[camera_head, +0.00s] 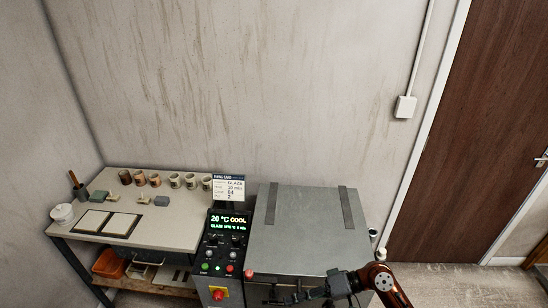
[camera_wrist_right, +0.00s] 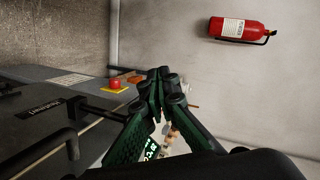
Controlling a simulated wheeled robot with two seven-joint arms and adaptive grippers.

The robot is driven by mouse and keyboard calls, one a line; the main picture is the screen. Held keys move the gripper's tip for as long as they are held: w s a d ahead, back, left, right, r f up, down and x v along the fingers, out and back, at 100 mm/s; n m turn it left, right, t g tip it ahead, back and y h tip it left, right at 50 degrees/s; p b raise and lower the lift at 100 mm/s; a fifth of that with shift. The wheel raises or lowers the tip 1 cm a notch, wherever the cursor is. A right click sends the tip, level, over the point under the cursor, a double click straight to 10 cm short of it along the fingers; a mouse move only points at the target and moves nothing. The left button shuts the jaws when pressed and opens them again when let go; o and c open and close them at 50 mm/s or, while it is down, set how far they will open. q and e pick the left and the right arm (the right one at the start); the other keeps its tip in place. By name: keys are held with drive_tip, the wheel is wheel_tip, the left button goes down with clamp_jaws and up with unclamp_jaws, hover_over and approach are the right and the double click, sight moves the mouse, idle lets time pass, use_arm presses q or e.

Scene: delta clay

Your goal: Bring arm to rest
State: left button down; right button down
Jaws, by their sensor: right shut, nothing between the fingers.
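My right arm (camera_head: 380,280), with its orange joint, comes in at the bottom right of the head view. My right gripper (camera_head: 290,298) points left along the front of the grey kiln (camera_head: 305,232). In the right wrist view its dark green fingers (camera_wrist_right: 160,76) are together at the tips, with nothing held between them. I cannot tell whether the gripper touches the kiln front. My left gripper is not in view.
The control panel (camera_head: 224,243) reads 20 °C COOL and has a red button (camera_head: 219,294). A worktable (camera_head: 165,222) on the left holds several cups and tiles. A brown door (camera_head: 475,130) is on the right. A fire extinguisher (camera_wrist_right: 240,28) shows in the wrist view.

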drive_tip(key=s+d+f+m+t+h, duration=0.1)
drive_tip(key=s+d+f+t+h, duration=0.2)
drive_tip(key=d+f, duration=0.5)
drive_tip(key=s+d+f+m+t+h, duration=0.15)
drive_tip(key=s+d+f+h, duration=0.35)
drive_tip(key=f, duration=0.7)
drive_tip(key=s+d+f+m+h, duration=0.2)
drive_tip(key=s+d+h, duration=0.5)
drive_tip(key=s+d, duration=0.95)
wheel_tip(320, 180, down, 30)
drive_tip(key=s+g+b, duration=0.1)
drive_tip(key=s+b, duration=0.1)
drive_tip(key=s, duration=0.1)
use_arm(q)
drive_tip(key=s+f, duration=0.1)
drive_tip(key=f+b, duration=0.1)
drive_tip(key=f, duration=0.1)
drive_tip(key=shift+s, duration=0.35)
use_arm(e)
drive_tip(key=s+a+f+n+g, duration=0.1)
drive_tip(key=s+f, duration=1.8)
drive_tip(key=s, duration=0.1)
drive_tip(key=shift+s+g+y, duration=0.25)
drive_tip(key=shift+g+y, duration=0.1)
drive_tip(key=shift+y, duration=0.05)
